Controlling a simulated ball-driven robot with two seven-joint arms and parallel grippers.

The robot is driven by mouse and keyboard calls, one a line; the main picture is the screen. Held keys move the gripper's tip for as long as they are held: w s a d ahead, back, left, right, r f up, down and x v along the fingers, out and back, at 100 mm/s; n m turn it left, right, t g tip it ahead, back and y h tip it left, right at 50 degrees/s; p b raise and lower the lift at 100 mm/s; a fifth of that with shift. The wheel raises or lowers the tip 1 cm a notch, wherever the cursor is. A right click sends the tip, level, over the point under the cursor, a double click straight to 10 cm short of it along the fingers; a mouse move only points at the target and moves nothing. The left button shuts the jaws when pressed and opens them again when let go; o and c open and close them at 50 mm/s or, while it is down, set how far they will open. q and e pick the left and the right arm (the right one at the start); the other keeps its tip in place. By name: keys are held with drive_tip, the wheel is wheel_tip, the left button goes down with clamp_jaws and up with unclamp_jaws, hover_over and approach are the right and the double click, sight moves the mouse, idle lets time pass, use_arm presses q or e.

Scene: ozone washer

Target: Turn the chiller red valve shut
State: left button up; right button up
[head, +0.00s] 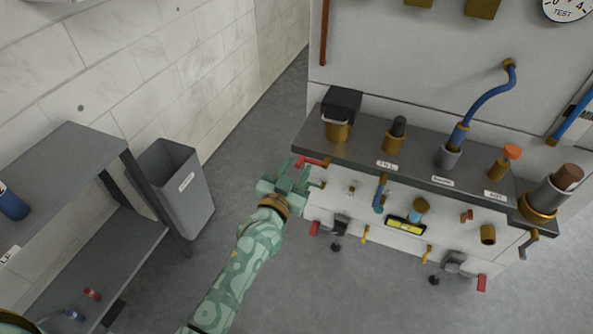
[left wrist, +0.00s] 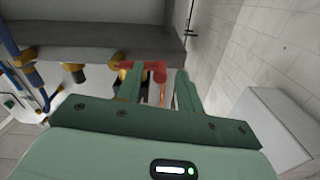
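The red valve handle (head: 312,161) sticks out at the left end of the machine, just under its dark shelf. In the left wrist view the red handle (left wrist: 153,67) shows at and between the tips of my fingers, and the left-hand finger partly covers it. My left gripper (head: 297,171) is at the handle; it also shows in the left wrist view (left wrist: 160,82) with its two green fingers apart. I cannot tell whether either finger touches the handle. My right gripper is not in view.
The machine's dark shelf (head: 365,151) carries several fittings and a blue pipe (head: 490,95). A grey bin (head: 183,190) stands left of my gripper, beside a grey rack (head: 75,165). Open floor (head: 265,120) lies between bin and machine.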

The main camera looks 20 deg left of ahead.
use_arm(q)
clamp_jaws()
idle(0.3)
drive_tip(key=d+f+n, duration=0.6)
drive_tip(key=n, duration=1.2)
drive_tip(key=shift+s+p, duration=0.15)
drive_tip(key=shift+p, duration=0.3)
idle(0.3)
unclamp_jaws()
